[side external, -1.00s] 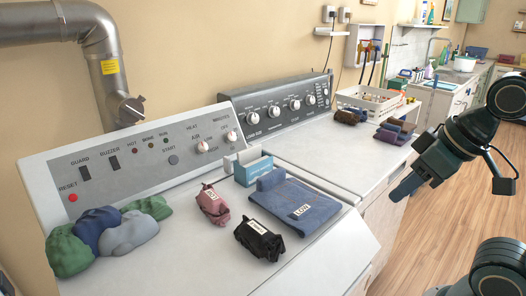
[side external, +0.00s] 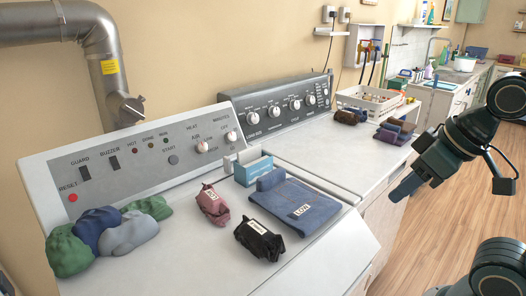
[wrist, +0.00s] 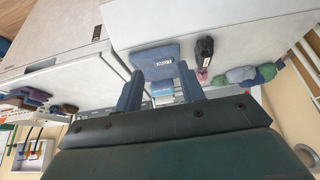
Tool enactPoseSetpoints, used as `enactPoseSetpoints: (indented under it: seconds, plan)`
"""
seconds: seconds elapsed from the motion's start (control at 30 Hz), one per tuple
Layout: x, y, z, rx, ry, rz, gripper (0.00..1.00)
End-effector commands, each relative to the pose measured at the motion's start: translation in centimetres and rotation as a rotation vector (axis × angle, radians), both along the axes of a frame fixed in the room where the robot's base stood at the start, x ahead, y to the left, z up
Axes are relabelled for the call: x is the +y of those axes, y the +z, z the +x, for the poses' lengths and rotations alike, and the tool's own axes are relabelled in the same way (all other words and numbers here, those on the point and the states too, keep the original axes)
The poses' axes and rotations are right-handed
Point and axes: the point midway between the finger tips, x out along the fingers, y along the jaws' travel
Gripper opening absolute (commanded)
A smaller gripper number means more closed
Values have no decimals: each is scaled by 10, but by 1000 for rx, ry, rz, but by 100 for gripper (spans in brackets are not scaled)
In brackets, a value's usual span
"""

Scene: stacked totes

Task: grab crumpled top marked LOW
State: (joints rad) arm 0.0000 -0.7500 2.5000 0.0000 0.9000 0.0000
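A blue cloth (side external: 290,197) with a white tag reading LOW lies mostly flat on the near white machine top, with a rolled lump at its far end. In the wrist view the blue cloth (wrist: 150,60) shows beyond my fingers. Left of it in the side view are a crumpled pink cloth (side external: 213,206) and a crumpled black cloth (side external: 259,241), each with a white tag too small to read surely. My gripper (side external: 400,188) is off to the right, above the floor side and apart from the cloths. In the wrist view its fingers (wrist: 159,95) are spread and empty.
A blue and white box (side external: 254,171) stands behind the LOW cloth. Green, blue and grey crumpled cloths (side external: 128,235) lie at the left. Dark folded cloths (side external: 393,133) and a white basket (side external: 370,99) sit on the farther machine. Control panels (side external: 150,160) rise along the back.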

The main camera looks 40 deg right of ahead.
Motion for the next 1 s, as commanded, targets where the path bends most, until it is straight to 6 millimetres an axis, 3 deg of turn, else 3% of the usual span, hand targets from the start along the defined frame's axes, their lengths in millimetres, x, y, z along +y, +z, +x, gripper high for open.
enactPoseSetpoints:
  seconds: [0.03,0.17,0.47,0.67,0.87,1.0]
  plan:
    - [0,0,0,0,0,0,50]
    - [0,0,0,0,0,0,73]
    - [0,0,0,0,0,0,73]
    - [2,6,11,4,-1,6,73]
    - [6,19,42,10,-7,22,73]
    - [12,29,73,17,-14,38,73]
